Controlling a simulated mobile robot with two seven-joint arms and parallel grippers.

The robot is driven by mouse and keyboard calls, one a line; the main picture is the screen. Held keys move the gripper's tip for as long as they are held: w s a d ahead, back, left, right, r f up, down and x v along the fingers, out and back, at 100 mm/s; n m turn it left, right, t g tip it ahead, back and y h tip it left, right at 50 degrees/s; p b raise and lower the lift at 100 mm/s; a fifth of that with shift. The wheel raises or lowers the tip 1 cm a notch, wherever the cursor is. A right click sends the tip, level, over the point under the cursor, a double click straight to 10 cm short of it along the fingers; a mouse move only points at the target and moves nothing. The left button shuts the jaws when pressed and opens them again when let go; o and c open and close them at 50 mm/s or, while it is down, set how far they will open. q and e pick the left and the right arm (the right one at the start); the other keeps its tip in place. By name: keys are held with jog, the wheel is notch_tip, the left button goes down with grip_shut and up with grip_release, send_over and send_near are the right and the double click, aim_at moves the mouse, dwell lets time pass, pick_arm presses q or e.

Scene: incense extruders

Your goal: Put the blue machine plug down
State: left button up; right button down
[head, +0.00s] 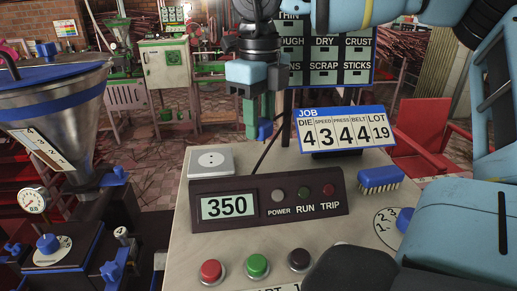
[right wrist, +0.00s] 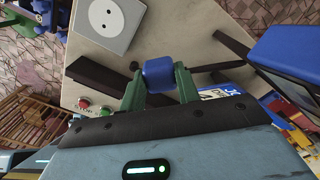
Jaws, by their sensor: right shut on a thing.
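The blue plug (head: 264,130) is held between the green fingers of my right gripper (head: 257,112), above the far edge of the console. In the right wrist view the plug (right wrist: 158,73) sits between both fingertips (right wrist: 158,88), which are shut on it. The plug is apart from the white socket (head: 211,160), which lies on the console's far left corner. The socket also shows at the top of the right wrist view (right wrist: 110,20). My left gripper is not in view.
The console top (head: 180,215) carries a display box (head: 270,212) reading 350, a JOB sign (head: 343,130), a blue brush (head: 380,179) and push buttons (head: 257,266). A metal hopper (head: 60,110) stands at left, a red chair (head: 425,135) at right. Bare console surrounds the socket.

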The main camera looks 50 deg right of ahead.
aim_at(259, 168)
jog(key=shift+w+f, duration=0.1)
jog(key=shift+f, duration=2.9)
jog(key=shift+f, duration=0.4)
jog(key=shift+f+b, duration=0.2)
jog(key=shift+b, duration=0.25)
jog(key=c, duration=1)
grip_release()
jog(key=shift+r, duration=0.1)
jog(key=shift+r, duration=0.1)
notch_tip(259, 168, up, 13)
jog(key=shift+p, duration=0.6)
